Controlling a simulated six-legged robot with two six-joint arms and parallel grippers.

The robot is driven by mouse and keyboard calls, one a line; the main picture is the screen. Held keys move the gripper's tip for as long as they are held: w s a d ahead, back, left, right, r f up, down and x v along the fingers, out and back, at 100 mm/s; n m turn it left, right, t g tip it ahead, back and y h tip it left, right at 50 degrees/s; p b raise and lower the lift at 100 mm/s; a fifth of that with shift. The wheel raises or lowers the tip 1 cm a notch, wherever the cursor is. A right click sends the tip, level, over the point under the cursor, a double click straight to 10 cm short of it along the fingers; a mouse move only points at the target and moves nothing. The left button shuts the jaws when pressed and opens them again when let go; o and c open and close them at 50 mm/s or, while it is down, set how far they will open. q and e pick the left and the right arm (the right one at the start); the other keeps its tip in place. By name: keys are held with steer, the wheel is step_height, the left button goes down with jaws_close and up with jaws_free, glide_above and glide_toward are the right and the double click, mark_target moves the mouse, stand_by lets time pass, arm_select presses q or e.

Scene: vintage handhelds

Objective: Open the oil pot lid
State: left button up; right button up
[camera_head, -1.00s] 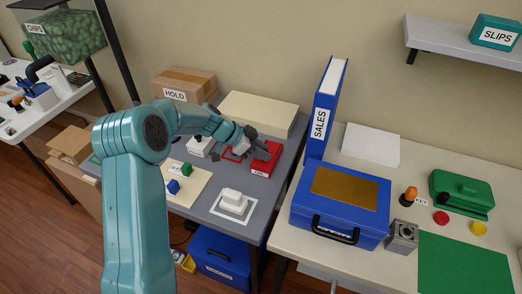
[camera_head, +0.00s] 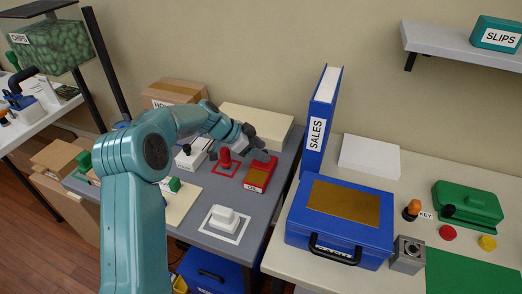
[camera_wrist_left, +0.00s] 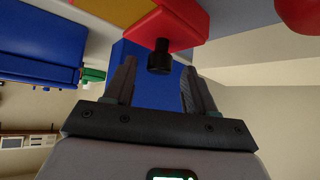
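The oil pot (camera_head: 260,174) is a small red box with a label, on the grey table under my left gripper (camera_head: 266,154). In the left wrist view, its red body (camera_wrist_left: 185,22) shows at the top, with a black knob (camera_wrist_left: 158,56) sticking out from it. My left gripper (camera_wrist_left: 153,72) is open there, one finger on each side of the knob in the picture. I cannot tell whether the fingers touch the knob. The gripper partly hides the pot's top in the head view. My right gripper is not in view.
A red upright piece (camera_head: 225,158) stands on a red-outlined square left of the pot. A white block (camera_head: 223,217) sits in front. A cream box (camera_head: 256,122) lies behind. The blue SALES binder (camera_head: 321,122) and blue case (camera_head: 338,218) stand to the right.

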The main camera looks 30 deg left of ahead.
arm_select(q)
steer(key=shift+w+d+f, duration=0.1)
steer(key=shift+f, duration=0.05)
steer(key=b+v, duration=0.1)
steer(key=v, duration=1.5)
steer(key=shift+s, duration=0.3)
